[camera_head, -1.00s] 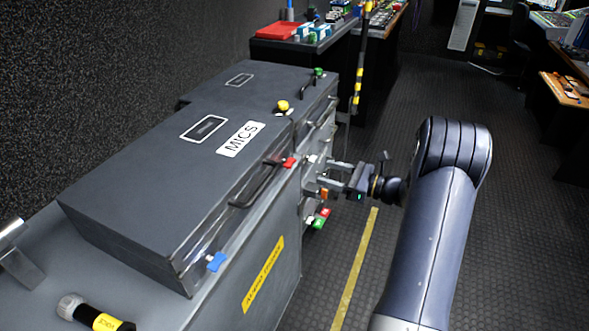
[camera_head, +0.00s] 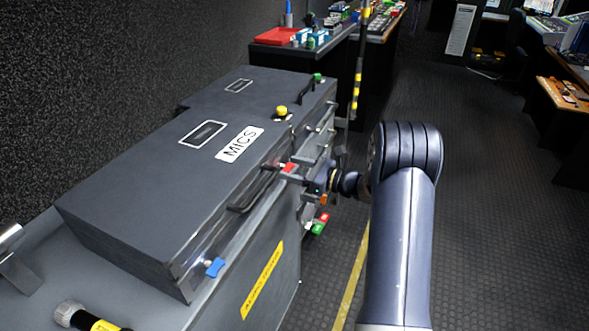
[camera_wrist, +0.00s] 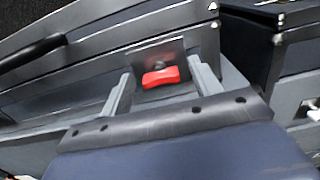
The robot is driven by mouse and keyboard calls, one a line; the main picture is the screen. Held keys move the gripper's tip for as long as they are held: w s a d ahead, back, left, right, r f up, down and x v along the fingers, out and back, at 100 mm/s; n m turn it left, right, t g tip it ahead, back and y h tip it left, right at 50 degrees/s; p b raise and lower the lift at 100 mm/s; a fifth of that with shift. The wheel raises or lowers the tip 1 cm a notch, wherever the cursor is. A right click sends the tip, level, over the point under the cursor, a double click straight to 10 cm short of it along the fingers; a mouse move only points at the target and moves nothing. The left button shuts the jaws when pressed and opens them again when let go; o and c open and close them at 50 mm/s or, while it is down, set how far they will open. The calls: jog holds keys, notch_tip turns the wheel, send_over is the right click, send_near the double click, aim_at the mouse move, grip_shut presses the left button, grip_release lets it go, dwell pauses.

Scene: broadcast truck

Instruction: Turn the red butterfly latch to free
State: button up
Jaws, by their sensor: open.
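The red butterfly latch (camera_head: 289,168) sits on the front face of the dark grey MICS case (camera_head: 150,165), right of the black handle (camera_head: 254,189). In the wrist view the red latch (camera_wrist: 160,77) shows its wing on a metal plate, lying roughly level with a slight tilt. My gripper (camera_head: 300,174) is at the case front by the latch. In the wrist view my gripper (camera_wrist: 162,85) is open, one finger on each side of the red latch. A gap shows between each finger and the latch. Whether the fingertips reach the plate is unclear.
A blue latch (camera_head: 215,267) is on the same case front, nearer the camera. The floor at right is open.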

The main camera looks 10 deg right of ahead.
jog(key=shift+c, duration=0.2)
jog(key=c, duration=1)
jog(key=shift+o, duration=0.2)
jog(key=shift+f+b, duration=0.1)
jog(key=shift+b, duration=0.3)
jog(key=n+b, duration=0.2)
jog(key=b, duration=0.1)
jog(key=n+b, duration=0.3)
jog(key=b, duration=0.1)
jog(key=n+b, duration=0.3)
jog(key=shift+s+f+b, duration=0.15)
jog(key=shift+f+b, duration=0.15)
jog(key=shift+b, duration=0.1)
jog(key=n+b, duration=0.8)
jog(key=b, duration=0.2)
jog(key=shift+a+r, duration=0.1)
jog(key=shift+r+n, duration=0.1)
jog(key=shift+n, duration=0.3)
